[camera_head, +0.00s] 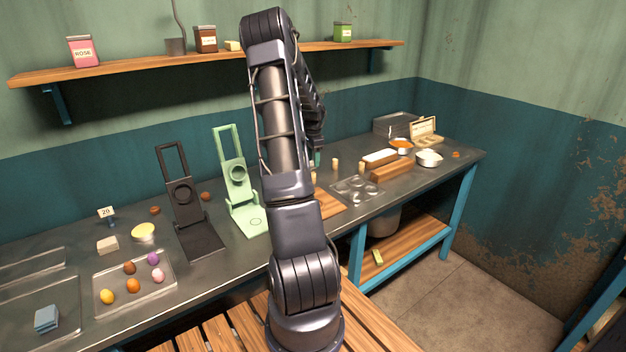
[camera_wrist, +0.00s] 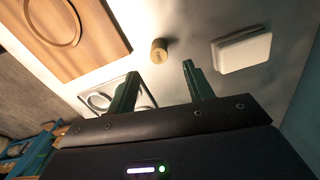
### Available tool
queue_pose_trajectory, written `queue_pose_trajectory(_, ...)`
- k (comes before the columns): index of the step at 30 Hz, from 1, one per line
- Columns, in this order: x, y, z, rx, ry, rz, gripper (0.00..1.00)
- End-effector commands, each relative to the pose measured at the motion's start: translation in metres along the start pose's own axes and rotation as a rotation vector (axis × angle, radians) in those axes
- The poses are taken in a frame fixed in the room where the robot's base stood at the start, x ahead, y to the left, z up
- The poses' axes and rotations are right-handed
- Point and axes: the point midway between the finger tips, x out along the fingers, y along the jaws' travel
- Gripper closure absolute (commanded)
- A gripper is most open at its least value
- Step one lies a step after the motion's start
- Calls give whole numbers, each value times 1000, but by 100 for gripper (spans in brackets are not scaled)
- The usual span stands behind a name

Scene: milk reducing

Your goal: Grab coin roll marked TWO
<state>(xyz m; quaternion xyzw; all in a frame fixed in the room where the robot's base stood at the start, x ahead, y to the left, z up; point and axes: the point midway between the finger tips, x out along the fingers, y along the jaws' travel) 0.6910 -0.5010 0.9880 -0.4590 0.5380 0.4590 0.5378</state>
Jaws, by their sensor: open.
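In the wrist view a small tan coin roll (camera_wrist: 159,50) stands on the metal counter, with dark marking on its end that is too small to read surely. My gripper (camera_wrist: 160,67) is open, its two dark green fingers spread to either side of the roll's line, and the roll appears just beyond the fingertips, untouched. In the head view small tan rolls stand on the counter, one (camera_head: 335,163) near the middle and another (camera_head: 361,167) to its right.
In the wrist view a white block (camera_wrist: 243,50) lies right of the roll, a wooden board (camera_wrist: 85,30) with a round groove lies left, and a ringed metal plate (camera_wrist: 112,97) sits near the left finger. A green press (camera_head: 238,180) and dark press (camera_head: 184,195) stand left of my arm.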

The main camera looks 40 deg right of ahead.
Motion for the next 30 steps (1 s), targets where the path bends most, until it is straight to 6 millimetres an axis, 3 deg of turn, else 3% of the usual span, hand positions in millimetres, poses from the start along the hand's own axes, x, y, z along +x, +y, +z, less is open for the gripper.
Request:
queue_pose_trajectory(3, 18, 0, 0, 1, -1, 2, 48)
queue_pose_trajectory(11, 35, 1, 1, 0, -1, 1, 48)
queue_pose_trajectory(21, 77, 2, 1, 0, -1, 2, 48)
queue_pose_trajectory(29, 80, 1, 1, 0, 0, -1, 48)
queue_pose_trajectory(30, 80, 1, 1, 0, 0, -1, 54)
